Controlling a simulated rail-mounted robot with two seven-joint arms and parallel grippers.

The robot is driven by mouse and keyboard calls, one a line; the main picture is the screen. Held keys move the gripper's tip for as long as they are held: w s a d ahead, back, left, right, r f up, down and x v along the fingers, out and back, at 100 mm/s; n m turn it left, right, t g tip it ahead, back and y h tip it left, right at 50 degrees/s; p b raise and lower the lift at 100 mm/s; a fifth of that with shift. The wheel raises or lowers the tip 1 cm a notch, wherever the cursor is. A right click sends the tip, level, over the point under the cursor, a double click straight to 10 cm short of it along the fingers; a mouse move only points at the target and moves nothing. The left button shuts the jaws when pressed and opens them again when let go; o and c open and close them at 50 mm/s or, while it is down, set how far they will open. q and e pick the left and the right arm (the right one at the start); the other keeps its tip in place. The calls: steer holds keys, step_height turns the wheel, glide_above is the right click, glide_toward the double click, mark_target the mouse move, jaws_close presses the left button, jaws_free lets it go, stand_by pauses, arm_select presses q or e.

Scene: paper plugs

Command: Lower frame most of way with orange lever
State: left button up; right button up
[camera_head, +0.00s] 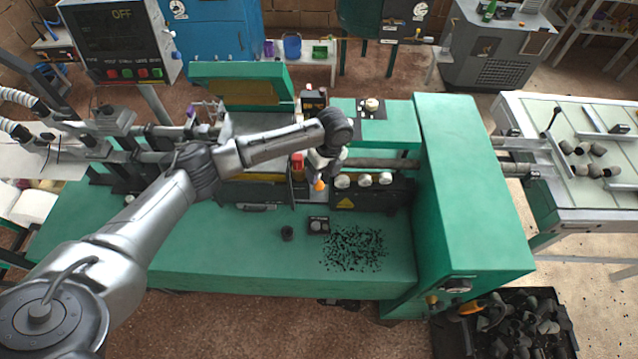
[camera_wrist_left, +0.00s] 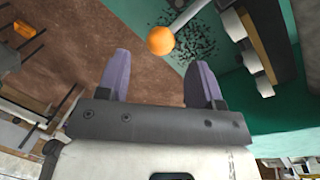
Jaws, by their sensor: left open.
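The orange lever knob (camera_head: 319,185) shows low at the front of the green machine, just below my left gripper (camera_head: 314,172). In the left wrist view the orange ball knob (camera_wrist_left: 161,40) sits on a pale rod (camera_wrist_left: 192,14). There my left gripper (camera_wrist_left: 161,75) is open, with its two purple fingers apart and nothing between them. The knob lies beyond the fingertips, roughly in line with the gap. The frame (camera_head: 268,178) of the machine is partly hidden behind my left arm. My right gripper is in neither view.
Black bits (camera_head: 355,249) are scattered on the green bench. A small dark box (camera_head: 319,226) and a dark plug (camera_head: 287,233) stand there. White knobs (camera_head: 364,180) line the panel right of the lever. A black crate (camera_head: 505,328) of plugs stands lower right.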

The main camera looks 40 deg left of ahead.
mark_target(320, 182)
arm_select(q)
steer(key=shift+s+a+f, duration=0.1)
steer(key=shift+s+f, duration=0.1)
steer(key=shift+f, duration=0.75)
steer(key=shift+s+f, duration=0.15)
steer(key=shift+f, duration=0.8)
steer(key=shift+s+a+f, duration=0.1)
steer(key=shift+s+f, duration=0.1)
steer(key=shift+f, duration=0.75)
steer(key=shift+c, duration=0.3)
jaws_close()
